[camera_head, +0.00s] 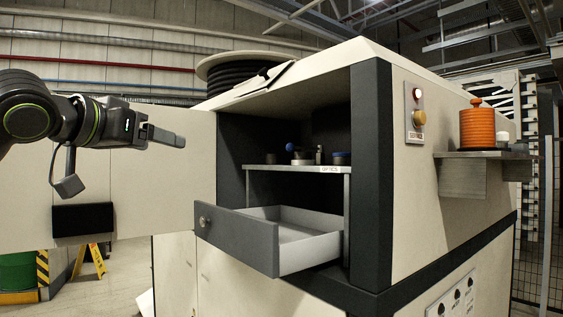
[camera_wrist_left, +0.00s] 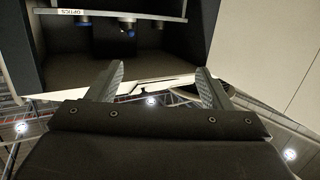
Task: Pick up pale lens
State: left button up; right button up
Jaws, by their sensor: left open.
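I cannot pick out the pale lens for certain; the items on the OPTICS shelf (camera_head: 262,168) are small and dim. There I see a dark piece with a blue top (camera_head: 290,147), a grey piece (camera_head: 302,161), a small metallic piece (camera_head: 319,155) and a dark disc with a bluish rim (camera_head: 341,158). My left gripper (camera_head: 168,136) is open and empty, outside the cabinet to the left of the opening and higher than the shelf. In the left wrist view its spread fingers (camera_wrist_left: 160,74) point toward the cabinet, which appears upside down. My right gripper is not in view.
Below the shelf a drawer (camera_head: 237,240) stands pulled out, seemingly empty. The cabinet door (camera_head: 140,190) is swung open on the left, behind my left arm. An orange ribbed jar (camera_head: 477,127) stands on a side ledge (camera_head: 470,170) at right.

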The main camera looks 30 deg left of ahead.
aim_at(271, 160)
jog(key=i+j, duration=0.1)
jog(key=i, duration=0.45)
jog(key=i+j, duration=0.1)
jog(key=i, duration=0.45)
